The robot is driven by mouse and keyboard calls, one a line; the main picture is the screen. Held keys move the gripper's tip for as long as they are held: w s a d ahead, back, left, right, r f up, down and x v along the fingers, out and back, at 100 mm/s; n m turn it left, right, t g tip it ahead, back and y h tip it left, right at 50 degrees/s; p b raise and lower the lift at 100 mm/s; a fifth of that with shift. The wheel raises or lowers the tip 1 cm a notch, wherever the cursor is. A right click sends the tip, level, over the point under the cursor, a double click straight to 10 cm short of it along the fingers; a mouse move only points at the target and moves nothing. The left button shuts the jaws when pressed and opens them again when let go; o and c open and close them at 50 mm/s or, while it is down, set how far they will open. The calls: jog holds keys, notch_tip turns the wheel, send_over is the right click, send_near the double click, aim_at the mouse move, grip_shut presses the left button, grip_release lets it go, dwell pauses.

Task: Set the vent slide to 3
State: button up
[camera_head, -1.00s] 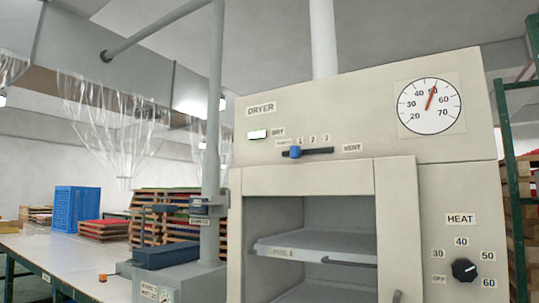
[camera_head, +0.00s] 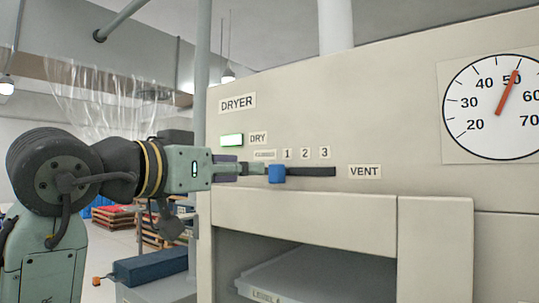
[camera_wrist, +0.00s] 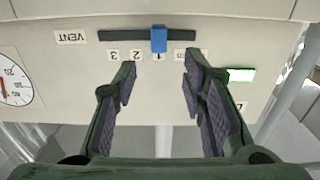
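The vent slide is a blue knob (camera_head: 277,174) on a dark horizontal track (camera_head: 318,172) on the dryer front. Marks for closed, 1, 2 and 3 sit above the track, with 3 (camera_head: 324,153) toward the right end. In the wrist view, which is upside down, the knob (camera_wrist: 159,39) lines up with the 1 mark. My gripper (camera_head: 257,169) reaches in from the left in the head view, close to the knob. In the wrist view my gripper (camera_wrist: 160,77) is open, its fingers spread to either side of the knob's line, with nothing between them. Contact with the knob does not show.
A lit green DRY lamp (camera_head: 232,140) is left of the marks. A round dial (camera_head: 501,96) reads about 50 at the right. The dryer's open front with a shelf (camera_head: 300,275) lies below the track. The panel around the track is clear.

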aim_at(272, 168)
jog(key=p+x, duration=0.3)
jog(key=x, duration=0.6)
jog(key=shift+d+r, duration=0.1)
jog(key=shift+w+d, duration=0.35)
jog(key=shift+w, duration=0.2)
jog(key=shift+c, duration=0.4)
grip_shut()
jog(key=shift+s, duration=0.1)
